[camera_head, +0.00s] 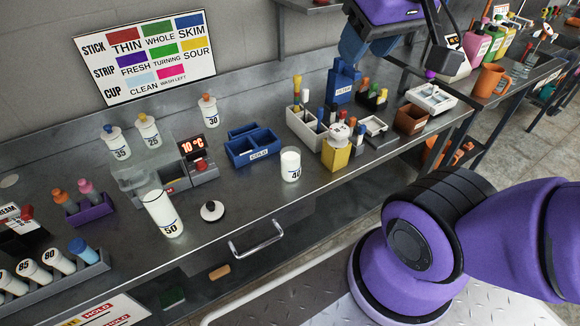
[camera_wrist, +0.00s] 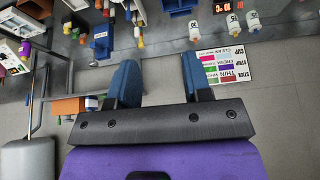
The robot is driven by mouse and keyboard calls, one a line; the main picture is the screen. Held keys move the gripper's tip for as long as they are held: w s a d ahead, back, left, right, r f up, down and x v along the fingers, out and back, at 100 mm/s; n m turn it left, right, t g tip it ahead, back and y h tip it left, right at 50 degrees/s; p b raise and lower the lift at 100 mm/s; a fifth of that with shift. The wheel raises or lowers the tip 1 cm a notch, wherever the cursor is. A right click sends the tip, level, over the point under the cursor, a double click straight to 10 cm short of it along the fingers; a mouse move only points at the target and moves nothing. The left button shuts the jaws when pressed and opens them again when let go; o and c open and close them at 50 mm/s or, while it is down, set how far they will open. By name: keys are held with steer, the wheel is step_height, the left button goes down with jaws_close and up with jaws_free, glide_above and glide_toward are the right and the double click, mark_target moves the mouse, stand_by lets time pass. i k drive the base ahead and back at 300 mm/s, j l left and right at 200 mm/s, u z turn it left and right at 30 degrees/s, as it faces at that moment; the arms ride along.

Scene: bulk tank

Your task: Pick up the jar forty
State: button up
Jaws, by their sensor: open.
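The jar forty (camera_head: 291,165) is a short white jar marked 40. It stands upright on the steel bench in the head view, in front of the blue COLD bin, with no lid showing on it. My gripper (camera_head: 368,45) is at the top of the head view, above the back of the bench, up and to the right of the jar and well apart from it. In the wrist view its two blue fingers (camera_wrist: 158,70) are spread wide with nothing between them. I cannot make out the jar forty in the wrist view.
A taller jar marked 50 (camera_head: 162,215) and a loose lid (camera_head: 212,211) stand left of the jar. The blue COLD bin (camera_head: 252,150) is behind it; a yellow container (camera_head: 336,156) and white rack (camera_head: 303,130) are to its right. Bare bench lies in front.

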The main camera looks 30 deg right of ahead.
mark_target(290, 157)
steer(key=k+l+z, duration=0.15)
steer(key=z, duration=0.35)
steer(key=k+l+z, duration=0.15)
steer(key=l+z, duration=0.3)
steer(key=j, duration=0.1)
